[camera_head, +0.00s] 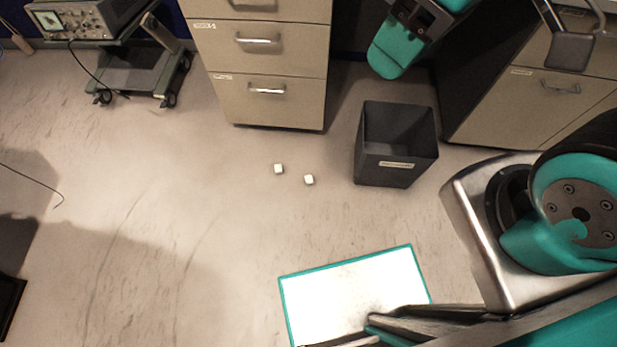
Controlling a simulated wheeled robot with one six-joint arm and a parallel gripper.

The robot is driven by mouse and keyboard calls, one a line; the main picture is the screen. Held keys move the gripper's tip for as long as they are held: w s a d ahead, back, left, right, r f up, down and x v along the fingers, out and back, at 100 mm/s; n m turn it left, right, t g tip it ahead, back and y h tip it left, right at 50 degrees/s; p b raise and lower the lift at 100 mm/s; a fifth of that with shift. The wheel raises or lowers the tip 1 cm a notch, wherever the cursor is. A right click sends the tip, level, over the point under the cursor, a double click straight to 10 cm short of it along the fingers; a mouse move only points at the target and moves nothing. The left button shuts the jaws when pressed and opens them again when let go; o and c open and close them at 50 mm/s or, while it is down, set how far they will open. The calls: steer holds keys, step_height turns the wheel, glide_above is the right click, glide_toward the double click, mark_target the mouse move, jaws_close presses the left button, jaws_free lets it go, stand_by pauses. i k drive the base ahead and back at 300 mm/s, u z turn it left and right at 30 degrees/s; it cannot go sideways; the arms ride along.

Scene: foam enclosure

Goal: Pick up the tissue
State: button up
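Two small white pieces lie apart on the floor in the head view, a left one (279,169) and a right one (308,179). They look like small cubes, and I cannot tell whether either is the tissue. My gripper (365,332) is at the bottom edge, over the near part of a white panel with a teal border (345,285). It is well below the two white pieces in the picture and apart from them. Its dark fingers are partly cut off by the frame, so I cannot tell how far they are open.
A black bin (385,172) stands right of the white pieces. A drawer cabinet (268,80) is behind them, and another cabinet (530,95) is at the right. A wheeled cart (135,75) stands at the upper left. The floor at left and centre is mostly clear.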

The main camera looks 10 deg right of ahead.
mark_target(308, 179)
steer(key=u, duration=0.5)
steer(key=k, duration=1.2)
steer(key=u, duration=0.9)
steer(key=i, duration=1.65)
steer(key=z, duration=1.3)
steer(key=i, duration=0.55)
steer(key=z, duration=0.7)
